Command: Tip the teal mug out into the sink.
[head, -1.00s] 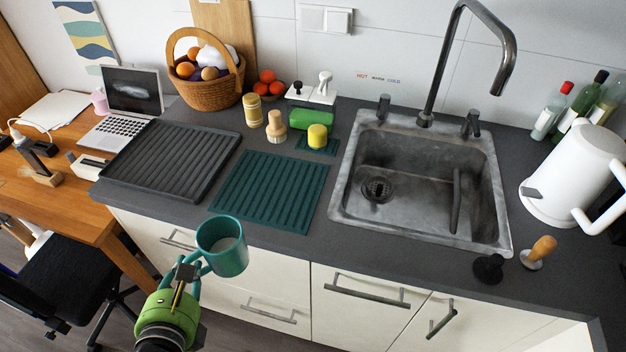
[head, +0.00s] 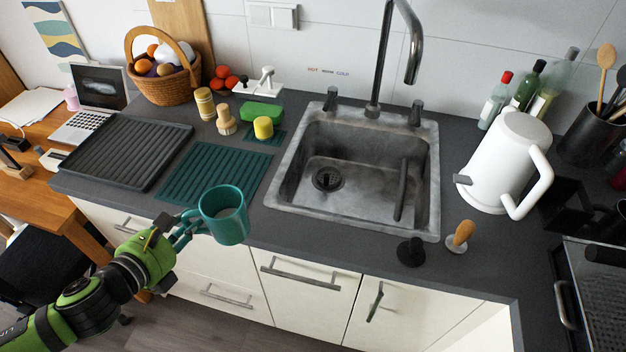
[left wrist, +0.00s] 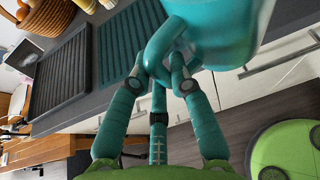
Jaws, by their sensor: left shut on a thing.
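The teal mug (head: 226,222) is held upright, in front of the counter's front edge and left of the sink. A pale content shows inside it. My left gripper (head: 186,226) is shut on the mug's handle. In the left wrist view the fingers (left wrist: 163,68) close around the handle and the mug (left wrist: 215,35) fills the upper middle. The grey stone sink (head: 290,155) is set in the counter to the right and beyond the mug; its basin holds a drain and a dark bar-shaped object. My right gripper is not in view.
A tall curved faucet (head: 384,60) stands behind the sink. A white kettle (head: 500,165) is to its right. A dark stopper (head: 411,252) and a wooden-handled tool (head: 461,236) stand at the front right. A teal ribbed mat (head: 208,172) and dark drying tray (head: 122,150) lie left.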

